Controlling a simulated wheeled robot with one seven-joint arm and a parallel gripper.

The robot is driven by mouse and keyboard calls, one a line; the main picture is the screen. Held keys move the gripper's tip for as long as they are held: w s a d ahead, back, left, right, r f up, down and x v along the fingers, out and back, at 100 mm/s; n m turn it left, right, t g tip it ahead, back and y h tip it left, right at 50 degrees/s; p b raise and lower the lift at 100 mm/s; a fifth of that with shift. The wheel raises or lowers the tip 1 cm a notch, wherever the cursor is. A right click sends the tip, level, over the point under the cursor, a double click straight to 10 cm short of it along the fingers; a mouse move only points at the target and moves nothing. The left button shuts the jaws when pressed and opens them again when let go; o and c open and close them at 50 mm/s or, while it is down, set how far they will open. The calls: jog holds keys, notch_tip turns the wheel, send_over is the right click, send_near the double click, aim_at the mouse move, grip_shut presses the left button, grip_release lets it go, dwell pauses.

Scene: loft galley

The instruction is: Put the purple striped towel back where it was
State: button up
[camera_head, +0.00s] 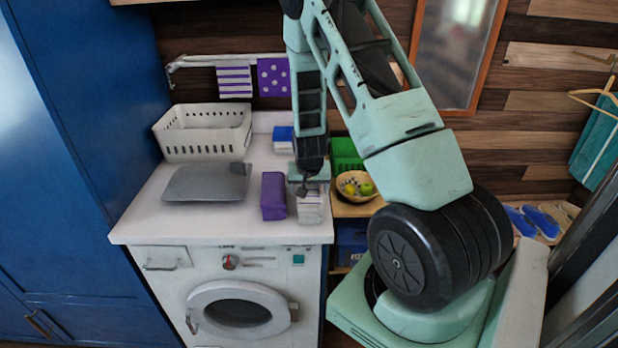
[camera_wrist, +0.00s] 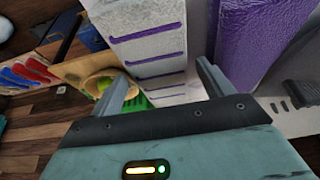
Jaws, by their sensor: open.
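A white folded towel with thin purple stripes (camera_head: 311,209) stands on the white counter (camera_head: 180,224) near its right front edge. It also fills the space beyond my fingers in the wrist view (camera_wrist: 150,52). My gripper (camera_head: 309,186) points down over this towel. In the wrist view my gripper (camera_wrist: 163,72) is open, its fingertips apart on either side of the towel; whether they touch it I cannot tell. A plain purple folded towel (camera_head: 273,196) stands just left of it. A purple-and-white striped cloth (camera_head: 234,81) hangs on the wall rail (camera_head: 195,62).
A purple dotted cloth (camera_head: 273,77) hangs beside the striped one. A white basket (camera_head: 203,133) and a flat grey item (camera_head: 206,182) occupy the counter's left. A fruit bowl (camera_head: 355,186) and green crate (camera_head: 345,154) stand right of the counter. The counter's front left is clear.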

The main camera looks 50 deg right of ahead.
jog(key=v, duration=0.8)
jog(key=shift+b, duration=0.4)
jog(key=a+r+n+y, duration=0.2)
jog(key=a+r+n, duration=0.15)
jog(key=a, duration=0.85)
jog(key=a+r+n+y, duration=0.2)
jog(key=a+n, duration=0.2)
jog(key=a, duration=0.9)
jog(key=s+a+r+n+g, duration=0.1)
jog(key=s+a+r+n, duration=0.2)
jog(key=s+a+n, duration=0.2)
jog(key=s+a+r+n+g, duration=0.1)
jog(key=s+a+r+n, duration=0.2)
jog(key=s+a, duration=0.8)
jog(key=s+n, duration=0.2)
jog(key=s, duration=0.2)
jog(key=shift+s+g, duration=0.25)
jog(key=shift+g, duration=0.15)
jog(key=shift+a+r, duration=0.15)
